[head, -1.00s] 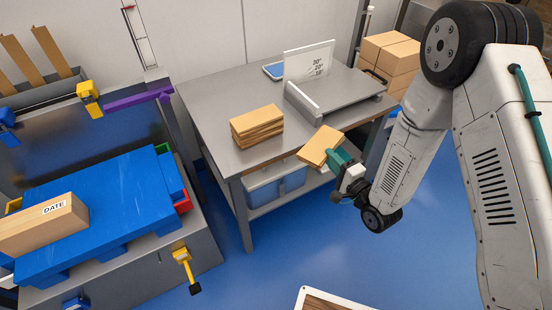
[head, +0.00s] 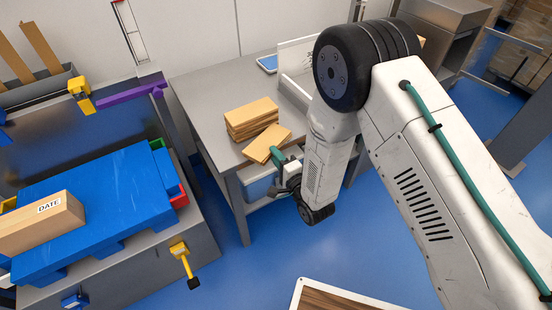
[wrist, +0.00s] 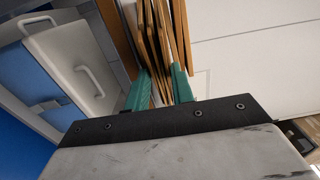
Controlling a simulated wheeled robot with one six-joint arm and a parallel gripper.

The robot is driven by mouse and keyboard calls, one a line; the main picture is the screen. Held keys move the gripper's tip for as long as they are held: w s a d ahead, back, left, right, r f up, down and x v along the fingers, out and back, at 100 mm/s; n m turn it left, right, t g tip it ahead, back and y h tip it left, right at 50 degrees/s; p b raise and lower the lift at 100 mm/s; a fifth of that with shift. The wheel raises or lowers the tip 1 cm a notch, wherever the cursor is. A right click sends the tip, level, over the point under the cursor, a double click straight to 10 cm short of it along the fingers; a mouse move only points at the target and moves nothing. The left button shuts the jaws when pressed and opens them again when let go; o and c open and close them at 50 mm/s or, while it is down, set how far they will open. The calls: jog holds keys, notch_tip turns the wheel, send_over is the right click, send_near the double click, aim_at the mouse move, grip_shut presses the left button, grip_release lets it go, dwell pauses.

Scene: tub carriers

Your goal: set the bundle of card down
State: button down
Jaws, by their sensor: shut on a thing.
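The bundle of card (head: 268,141) is a thin stack of tan sheets, tilted in the head view. My gripper (head: 284,157) is shut on its near end with teal fingers. In the wrist view the bundle (wrist: 163,35) stands edge-on between the fingers of my gripper (wrist: 160,88), its sheets slightly fanned. It is at the front edge of the grey table (head: 205,90), close to a stack of tan card (head: 250,116) lying there. I cannot tell whether the held bundle touches the table or the stack.
Behind the stack is an angled fixture with a white plate (head: 296,52), partly hidden by my arm. A blue tablet (head: 267,63) lies at the back. A blue platform (head: 95,210) with a box marked DATE (head: 40,226) is at the left. The table's left part is bare.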

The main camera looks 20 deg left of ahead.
jog(key=shift+f, duration=0.45)
jog(key=shift+f, duration=0.15)
jog(key=c, duration=1.2)
grip_release()
